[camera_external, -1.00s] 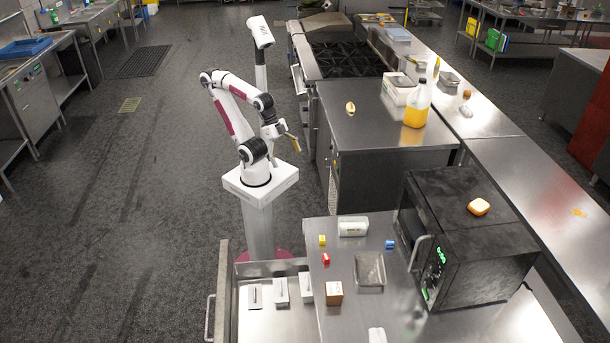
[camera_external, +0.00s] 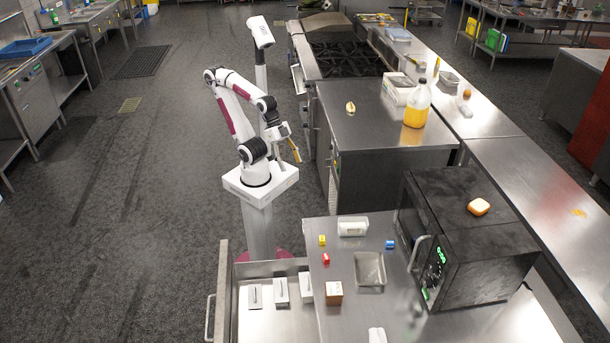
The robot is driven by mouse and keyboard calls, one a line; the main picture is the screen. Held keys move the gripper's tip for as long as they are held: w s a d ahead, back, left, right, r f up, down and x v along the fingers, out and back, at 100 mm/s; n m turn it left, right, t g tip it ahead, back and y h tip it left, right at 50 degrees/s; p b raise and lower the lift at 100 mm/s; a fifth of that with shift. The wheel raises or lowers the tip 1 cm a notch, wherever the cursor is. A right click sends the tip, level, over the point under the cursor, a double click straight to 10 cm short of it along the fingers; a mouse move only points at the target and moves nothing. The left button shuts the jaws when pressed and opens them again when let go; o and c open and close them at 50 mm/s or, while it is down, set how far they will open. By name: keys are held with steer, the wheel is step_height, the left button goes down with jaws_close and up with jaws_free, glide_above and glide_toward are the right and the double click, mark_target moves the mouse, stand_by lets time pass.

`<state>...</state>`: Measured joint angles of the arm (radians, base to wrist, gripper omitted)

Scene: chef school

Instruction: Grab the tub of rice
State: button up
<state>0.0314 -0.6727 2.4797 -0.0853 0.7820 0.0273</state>
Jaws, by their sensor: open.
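A small pale tub (camera_external: 352,227) with white contents, which looks like the tub of rice, stands near the far edge of the front steel counter, left of the microwave. My gripper (camera_external: 296,155) is open and empty in the air above and beyond that counter, to the upper left of the tub and well apart from it. Its tan fingers point downward and to the right. The tub is in full view.
A red block (camera_external: 326,259), a yellow block (camera_external: 322,240), a blue block (camera_external: 390,244), a metal tray (camera_external: 370,269) and a brown box (camera_external: 334,293) surround the tub. The black microwave (camera_external: 470,245) stands at right. An open drawer (camera_external: 262,320) lies at left.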

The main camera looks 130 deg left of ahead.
steer(key=w+d+n+t, duration=0.1)
steer(key=w+d+t, duration=0.15)
steer(key=w, duration=0.55)
steer(key=w+d+n+t+h, duration=0.1)
steer(key=w+d, duration=0.3)
steer(key=w, duration=0.4)
steer(key=w+d+n+t, duration=0.1)
steer(key=w+d, duration=0.2)
steer(key=w, duration=0.4)
steer(key=n+y, duration=0.5)
steer(key=y, duration=0.6)
glide_above(343, 225)
steer(key=s+d, duration=0.2)
step_height(343, 225, down, 14)
steer(key=shift+a, duration=0.2)
steer(key=shift+w+a+g, duration=0.1)
steer(key=shift+w+g, duration=0.05)
steer(key=shift+g, duration=0.1)
steer(key=shift+x, duration=1.15)
steer(key=shift+f, duration=0.1)
steer(key=shift+w, duration=0.1)
